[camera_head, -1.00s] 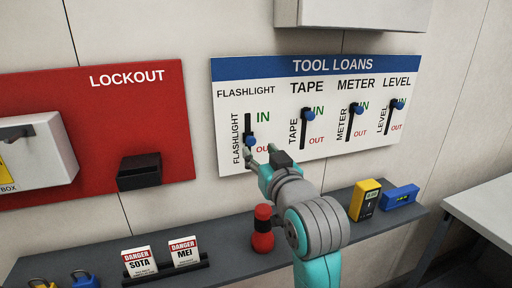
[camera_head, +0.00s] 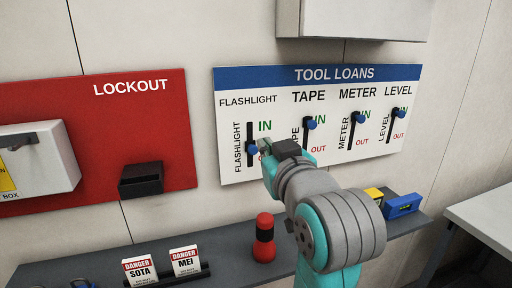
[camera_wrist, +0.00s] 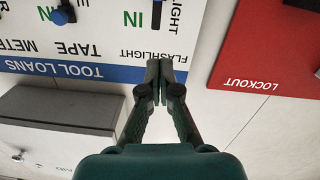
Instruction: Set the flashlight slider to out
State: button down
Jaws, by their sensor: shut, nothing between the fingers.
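The flashlight slider's blue knob (camera_head: 252,149) sits in the lower part of its upright black slot on the tool loans board (camera_head: 235,174), below the IN label and near the OUT label, which my gripper mostly covers. My gripper (camera_head: 265,148) is just right of the knob in the head view, its fingers shut and empty. Whether it touches the knob cannot be told. In the wrist view, upside down, the shut fingertips (camera_wrist: 166,82) are over the board's top edge by the word FLASHLIGHT, with the slot (camera_wrist: 157,15) beyond them.
The tape (camera_head: 310,123), meter (camera_head: 360,118) and level (camera_head: 397,113) knobs sit high in their slots. A red flashlight (camera_head: 264,245) stands on the shelf below. The lockout board (camera_head: 165,100) is to the left. A grey box (camera_head: 350,20) juts out above the tool board.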

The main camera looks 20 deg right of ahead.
send_over(249, 156)
jog(key=s, duration=0.6)
jog(key=shift+a+f, duration=0.15)
jog(key=shift+a, duration=0.25)
jog(key=f, duration=0.3)
jog(key=shift+w+d, duration=0.15)
jog(key=shift+d, duration=0.1)
jog(key=shift+w+f, duration=0.1)
jog(key=shift+f, duration=0.2)
jog(key=shift+f, duration=2.6)
jog(key=shift+f, duration=0.1)
